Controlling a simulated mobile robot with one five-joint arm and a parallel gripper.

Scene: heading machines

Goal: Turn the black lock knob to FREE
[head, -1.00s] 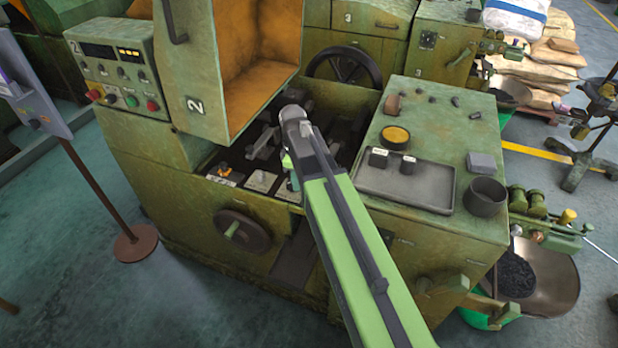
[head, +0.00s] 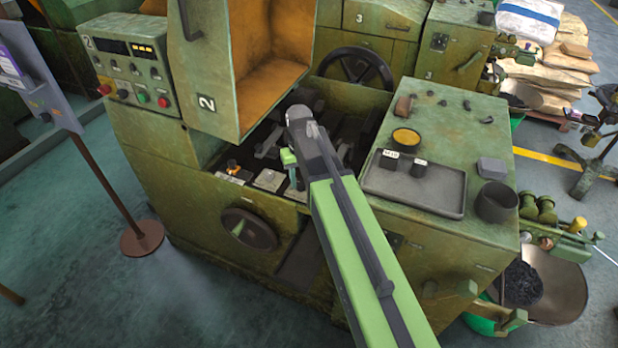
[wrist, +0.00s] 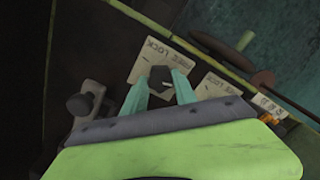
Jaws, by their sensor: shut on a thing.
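The black lock knob (wrist: 160,80) sits on a pale plate (wrist: 148,60) lettered FREE and LOCK in the wrist view. My gripper (wrist: 162,86) has its two pale green fingers on either side of the knob, shut on it. The knob's exact pointing is hard to read. In the head view my gripper (head: 293,172) reaches down to the row of plates at the front of machine 2's open bay, and it hides the knob there.
A second FREE/LOCK plate (wrist: 212,86) lies close to the right, then a plate with an orange knob (wrist: 270,118). A dark knobbed lever (wrist: 82,103) stands left of the fingers. The raised guard (head: 220,100), handwheel (head: 249,229) and grey tray (head: 430,195) surround the bay.

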